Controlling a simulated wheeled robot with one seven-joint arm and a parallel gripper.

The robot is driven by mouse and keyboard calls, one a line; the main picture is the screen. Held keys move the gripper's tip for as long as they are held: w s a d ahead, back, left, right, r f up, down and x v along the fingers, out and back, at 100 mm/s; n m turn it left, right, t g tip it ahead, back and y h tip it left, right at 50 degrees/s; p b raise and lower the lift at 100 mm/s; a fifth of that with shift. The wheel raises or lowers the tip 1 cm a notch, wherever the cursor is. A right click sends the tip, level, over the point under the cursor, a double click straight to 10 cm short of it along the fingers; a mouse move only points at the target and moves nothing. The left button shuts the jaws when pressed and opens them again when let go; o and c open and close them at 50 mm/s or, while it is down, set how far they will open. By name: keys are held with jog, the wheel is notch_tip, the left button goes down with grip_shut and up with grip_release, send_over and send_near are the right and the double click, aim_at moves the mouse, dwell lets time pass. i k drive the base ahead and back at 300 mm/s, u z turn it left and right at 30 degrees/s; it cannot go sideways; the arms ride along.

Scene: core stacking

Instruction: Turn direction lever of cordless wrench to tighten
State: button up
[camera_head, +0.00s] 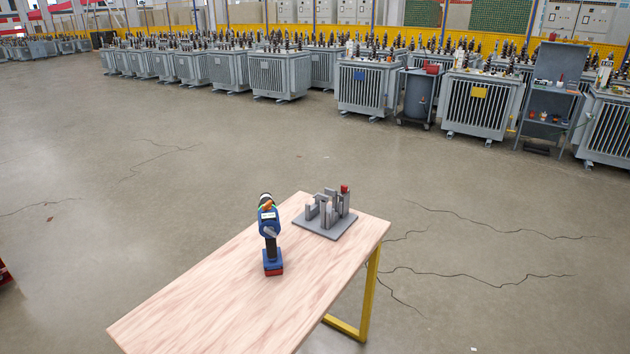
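The cordless wrench (269,236) stands upright on the wooden table (205,308), on its red and black base. Its body is blue and black, with a dark head at the top and some orange and green near it. A small pale grey part (270,231) shows on its side below the head; I cannot tell whether this is the direction lever or how it is set. My gripper is not in this view.
A grey fixture (325,217) with upright blocks and a red piece (344,188) stands behind the wrench to the right. The table's front left area is bare. Floor around it is open, with cracks. Grey transformers (370,88) line the back.

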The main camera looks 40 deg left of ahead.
aim_at(266, 206)
jog(key=u, duration=0.65)
jog(key=i, duration=1.05)
jog(key=u, duration=1.5)
jog(key=i, duration=0.5)
jog(key=u, duration=0.45)
